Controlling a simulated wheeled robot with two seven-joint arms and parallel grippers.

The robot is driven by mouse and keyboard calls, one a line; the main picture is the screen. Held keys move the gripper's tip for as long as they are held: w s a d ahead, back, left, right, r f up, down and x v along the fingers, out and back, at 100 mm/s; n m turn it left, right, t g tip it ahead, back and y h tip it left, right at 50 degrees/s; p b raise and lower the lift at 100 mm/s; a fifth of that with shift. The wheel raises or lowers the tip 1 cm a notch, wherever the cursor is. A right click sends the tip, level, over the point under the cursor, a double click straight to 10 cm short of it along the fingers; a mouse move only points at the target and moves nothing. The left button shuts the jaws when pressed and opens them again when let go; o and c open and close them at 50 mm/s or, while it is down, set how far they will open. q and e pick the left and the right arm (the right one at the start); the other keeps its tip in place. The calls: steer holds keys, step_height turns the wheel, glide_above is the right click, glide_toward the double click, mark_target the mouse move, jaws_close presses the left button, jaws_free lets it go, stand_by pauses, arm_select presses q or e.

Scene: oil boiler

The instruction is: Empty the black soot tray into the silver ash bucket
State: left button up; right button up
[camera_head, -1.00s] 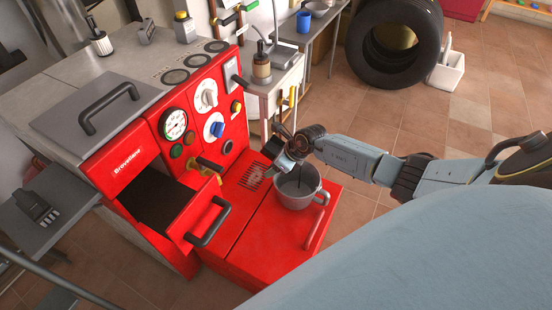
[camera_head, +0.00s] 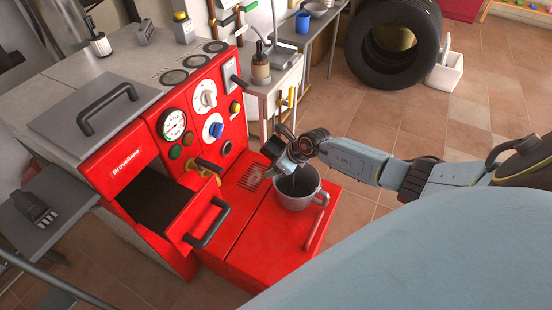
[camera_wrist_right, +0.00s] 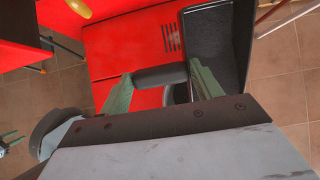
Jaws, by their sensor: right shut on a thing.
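The silver ash bucket (camera_head: 297,190) stands upright on the red ledge at the boiler's front right. My right gripper (camera_head: 285,153) is above its rim on the far-left side. In the right wrist view, its green fingers (camera_wrist_right: 160,88) are shut on the black handle (camera_wrist_right: 160,75) of the black soot tray (camera_wrist_right: 222,35). The tray looks tilted; in the head view it is small, dark and mostly hidden by the gripper. The bucket's inside looks dark; its contents are unclear. At the wrist view's left edge are small green tips, perhaps my left gripper (camera_wrist_right: 10,139).
The red boiler (camera_head: 150,170) has an open front drawer with a black handle (camera_head: 207,224) left of the bucket. A slotted grille (camera_head: 254,178) lies beside the bucket. A side table (camera_head: 270,85) stands behind.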

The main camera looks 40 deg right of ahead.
arm_select(q)
steer(key=shift+a+f+b, duration=0.3)
arm_select(e)
steer(key=shift+s+d+r+t, duration=0.1)
steer(key=shift+r+t, duration=0.05)
steer(key=shift+t, duration=0.25)
stand_by(0.5)
arm_select(q)
steer(key=shift+w+f+b, duration=0.1)
steer(key=shift+w+b, duration=0.35)
steer(key=shift+w, duration=0.6)
arm_select(e)
steer(key=shift+s+t+y, duration=0.15)
steer(key=shift+t+y, duration=0.15)
steer(key=shift+y, duration=0.1)
arm_select(q)
steer(key=shift+w+d, duration=0.1)
steer(key=shift+w, duration=0.15)
steer(key=shift+w+d+r+b, duration=0.2)
steer(key=shift+w+b, duration=0.15)
steer(key=shift+w, duration=0.5)
steer(key=shift+w+d+r+b, duration=0.15)
steer(key=shift+w+b, duration=0.15)
steer(key=shift+w, duration=0.5)
arm_select(e)
steer(key=shift+s+d+r+t, duration=0.1)
steer(key=shift+s+d+t, duration=0.05)
steer(key=shift+t, duration=0.25)
arm_select(q)
steer(key=shift+w, duration=0.25)
